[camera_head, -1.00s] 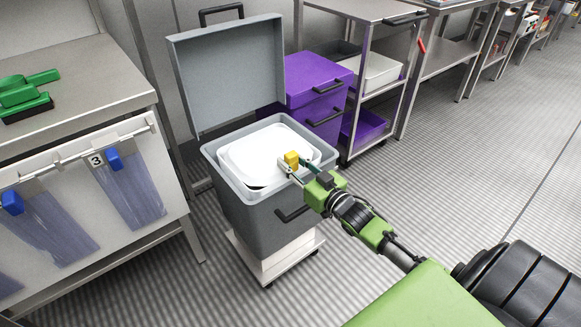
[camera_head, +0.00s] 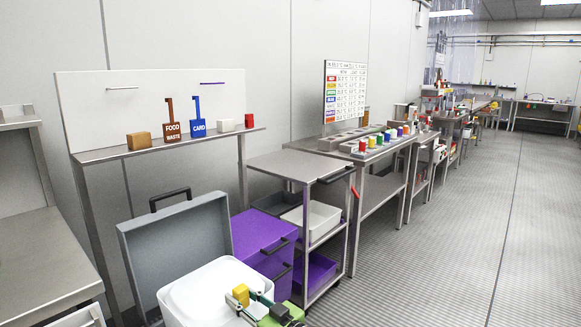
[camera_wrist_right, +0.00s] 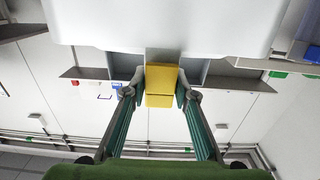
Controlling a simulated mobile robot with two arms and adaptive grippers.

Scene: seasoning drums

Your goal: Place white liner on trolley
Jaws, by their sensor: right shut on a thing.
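The white liner (camera_head: 200,298), a square tub with rounded corners, shows at the bottom of the head view. It is raised in front of the open grey lid (camera_head: 172,247) and covers its lower part. My right gripper (camera_head: 252,300) is shut on the yellow grip block (camera_head: 240,293) at the liner's side. In the right wrist view the block (camera_wrist_right: 162,80) sits between the fingertips, with the liner (camera_wrist_right: 165,25) above it. The steel trolley (camera_head: 302,167) stands to the right, its top shelf bare. The grey bin's body is out of frame. My left gripper is not in view.
A purple bin (camera_head: 258,240) stands between the grey lid and the trolley. White (camera_head: 313,221) and purple (camera_head: 316,270) trays fill the trolley's lower shelves. A steel table (camera_head: 180,145) with signs and blocks is behind. Open floor (camera_head: 420,260) lies to the right.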

